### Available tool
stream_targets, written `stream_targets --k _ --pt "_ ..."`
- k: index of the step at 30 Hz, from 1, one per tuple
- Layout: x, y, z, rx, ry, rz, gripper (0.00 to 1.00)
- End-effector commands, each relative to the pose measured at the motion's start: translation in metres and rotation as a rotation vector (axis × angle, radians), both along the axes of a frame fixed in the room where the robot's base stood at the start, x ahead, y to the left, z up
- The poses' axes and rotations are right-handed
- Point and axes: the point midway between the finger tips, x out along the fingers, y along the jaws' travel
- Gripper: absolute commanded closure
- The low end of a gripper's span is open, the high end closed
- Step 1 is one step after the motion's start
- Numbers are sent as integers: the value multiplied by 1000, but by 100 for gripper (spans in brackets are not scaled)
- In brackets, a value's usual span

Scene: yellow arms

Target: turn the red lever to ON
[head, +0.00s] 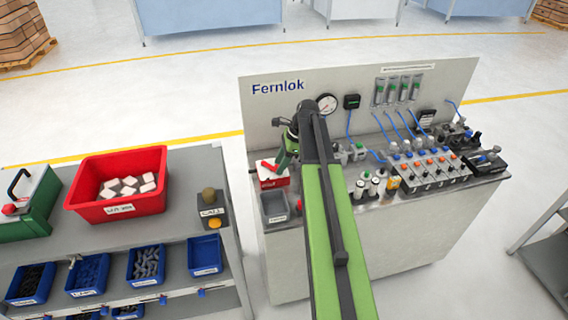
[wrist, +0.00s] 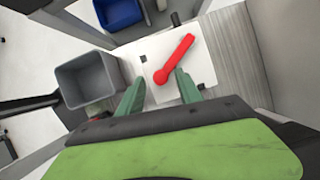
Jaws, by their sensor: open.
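The red lever (wrist: 174,60) lies across a white plate (wrist: 203,76) in the wrist view. Its round hub sits between my fingertips in the picture, and its arm points up and to the right. My gripper (wrist: 160,77) is open, with one green finger on each side of the hub; I cannot tell whether either touches it. In the head view the lever (head: 270,165) shows on top of a small red and white box (head: 273,181), with my gripper (head: 283,162) right beside it. Small dark marks on the plate are too small to read.
A grey bin (wrist: 88,77) stands left of the plate in the wrist view. In the head view, the bench (head: 330,240) carries bottles, valves and blue hoses right of my arm. A shelf with a red crate (head: 117,208) and a call button post (head: 209,198) stands at left.

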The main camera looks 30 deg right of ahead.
Motion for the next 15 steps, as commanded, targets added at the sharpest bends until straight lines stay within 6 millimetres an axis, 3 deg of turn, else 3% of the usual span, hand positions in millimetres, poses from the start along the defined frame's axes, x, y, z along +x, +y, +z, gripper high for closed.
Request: stream_targets --k 5,15 --pt "-2 -5 20 0 0 -1 58" --pt "-15 -30 92 0 0 -2 58"
